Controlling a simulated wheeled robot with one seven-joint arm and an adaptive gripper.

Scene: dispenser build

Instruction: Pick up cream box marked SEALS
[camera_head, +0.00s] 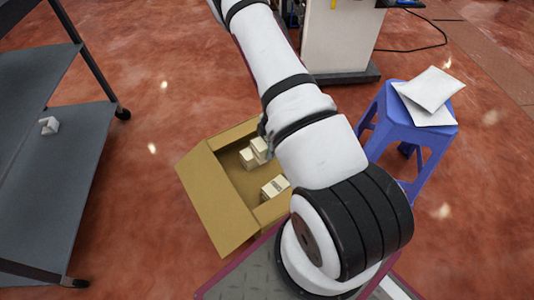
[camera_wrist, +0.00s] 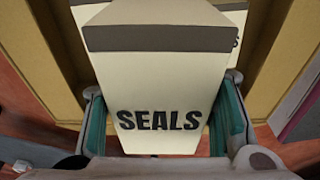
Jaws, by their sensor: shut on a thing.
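The cream box marked SEALS (camera_wrist: 155,80) fills the middle of the wrist view, with a grey-brown band across its far end. My gripper (camera_wrist: 162,118) is shut on it, one teal-padded finger on each side. Another cream box (camera_wrist: 237,38) with dark lettering shows partly behind it. In the head view, cream boxes (camera_head: 248,158) are in the open cardboard carton (camera_head: 218,205), two close together and another (camera_head: 274,187) nearer. My arm hides most of my gripper there, so I cannot tell whether the held box touches the carton floor.
The carton's walls (camera_wrist: 40,60) stand close around my gripper, and its flaps are folded outward. A blue stool (camera_head: 425,125) with white packets (camera_head: 432,92) stands at right. A dark grey shelf cart (camera_head: 55,175) stands at left. Red floor (camera_head: 150,110) lies open between cart and carton.

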